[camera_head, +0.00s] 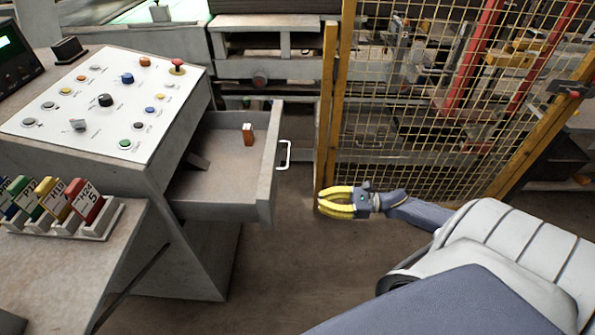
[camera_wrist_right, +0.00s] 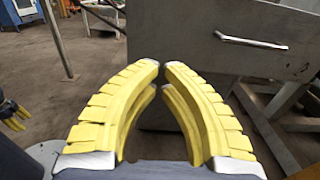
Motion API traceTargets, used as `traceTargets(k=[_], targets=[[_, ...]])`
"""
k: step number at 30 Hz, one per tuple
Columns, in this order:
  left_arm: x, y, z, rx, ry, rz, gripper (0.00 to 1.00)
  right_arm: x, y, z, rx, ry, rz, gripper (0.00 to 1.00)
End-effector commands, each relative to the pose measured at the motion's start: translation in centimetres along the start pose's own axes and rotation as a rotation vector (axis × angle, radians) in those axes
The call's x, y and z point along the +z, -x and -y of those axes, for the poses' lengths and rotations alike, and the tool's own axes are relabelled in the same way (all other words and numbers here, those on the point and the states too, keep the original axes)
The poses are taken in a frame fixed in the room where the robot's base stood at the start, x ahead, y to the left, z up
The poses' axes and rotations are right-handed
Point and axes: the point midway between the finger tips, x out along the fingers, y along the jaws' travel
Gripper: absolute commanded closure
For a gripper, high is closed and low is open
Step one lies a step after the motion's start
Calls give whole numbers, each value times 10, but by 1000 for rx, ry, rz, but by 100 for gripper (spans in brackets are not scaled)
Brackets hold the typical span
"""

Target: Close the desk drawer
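The desk drawer (camera_head: 222,165) is pulled out of the slanted control desk (camera_head: 165,115) in the head view. Its front panel (camera_head: 268,165) has a pale bar handle (camera_head: 285,155); the handle (camera_wrist_right: 250,42) and panel (camera_wrist_right: 180,30) also show in the right wrist view. A small orange and white block (camera_head: 248,134) is in the drawer. My right gripper (camera_head: 320,203) is in front of the drawer front, to the right of and below the handle, apart from it. Its yellow fingers (camera_wrist_right: 161,66) nearly meet at the tips and hold nothing. My left gripper (camera_wrist_right: 12,112) shows partly at the right wrist view's left edge.
A yellow mesh fence (camera_head: 430,110) with a post (camera_head: 327,110) stands behind the right gripper. A rack of coloured tags (camera_head: 75,215) is on the lower left surface. The floor (camera_head: 290,270) below the drawer front is clear.

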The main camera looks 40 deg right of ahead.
Motion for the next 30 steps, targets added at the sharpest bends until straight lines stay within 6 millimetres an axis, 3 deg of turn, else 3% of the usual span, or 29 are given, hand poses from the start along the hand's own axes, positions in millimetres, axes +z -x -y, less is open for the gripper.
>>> traceTargets(k=[18, 30], targets=[[1, 0, 0, 0, 0, 1, 47, 1, -98, 1, 0, 1, 2, 100], [2, 0, 0, 0, 0, 3, 47, 0, -132, 1, -1, -1, 0, 100]])
